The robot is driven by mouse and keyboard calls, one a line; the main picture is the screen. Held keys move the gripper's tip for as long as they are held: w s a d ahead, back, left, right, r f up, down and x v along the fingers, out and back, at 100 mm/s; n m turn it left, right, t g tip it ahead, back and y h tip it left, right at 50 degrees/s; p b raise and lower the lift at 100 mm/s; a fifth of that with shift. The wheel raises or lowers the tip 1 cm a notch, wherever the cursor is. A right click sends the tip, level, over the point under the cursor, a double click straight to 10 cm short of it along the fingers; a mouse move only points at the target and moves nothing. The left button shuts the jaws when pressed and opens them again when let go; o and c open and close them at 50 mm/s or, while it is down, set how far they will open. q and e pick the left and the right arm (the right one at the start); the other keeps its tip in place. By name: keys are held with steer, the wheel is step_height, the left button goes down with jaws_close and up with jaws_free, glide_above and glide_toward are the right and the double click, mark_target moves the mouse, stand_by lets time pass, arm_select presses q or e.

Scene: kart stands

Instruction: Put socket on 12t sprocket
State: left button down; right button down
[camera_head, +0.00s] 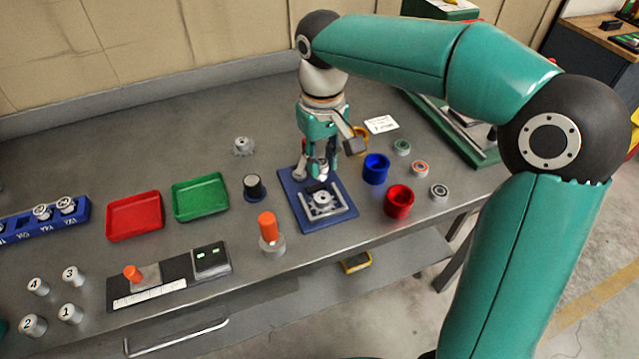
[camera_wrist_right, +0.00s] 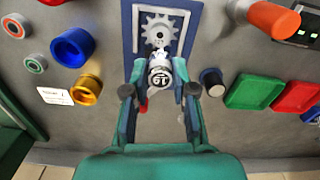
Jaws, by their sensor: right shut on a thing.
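A toothed grey sprocket (camera_head: 322,201) lies in the blue fixture (camera_head: 296,210); the sprocket also shows in the wrist view (camera_wrist_right: 165,27). My right gripper (camera_head: 318,172) is over the back part of the fixture. In the wrist view my right gripper (camera_wrist_right: 159,84) is shut on a light metal socket (camera_wrist_right: 160,76) with a dark number on its end. The socket appears just beside the sprocket in that view; I cannot tell whether they touch. My left gripper is not in view.
A black-topped cylinder (camera_head: 254,187) and an orange-handled tool (camera_head: 268,228) stand left of the fixture. Blue (camera_head: 376,168) and red (camera_head: 399,201) cups stand to its right. Green (camera_head: 200,196) and red (camera_head: 134,215) trays and numbered cylinders (camera_head: 71,313) are farther left.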

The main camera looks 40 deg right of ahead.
mark_target(322, 162)
steer(key=shift+f, duration=2.95)
steer(key=shift+f+b, duration=0.2)
steer(key=shift+b, duration=0.15)
steer(key=c, duration=0.9)
jaws_free()
steer(key=shift+r, duration=0.1)
steer(key=shift+c, duration=0.2)
step_height(322, 162, up, 12)
steer(key=shift+r+p, duration=0.15)
steer(key=shift+p, duration=0.7)
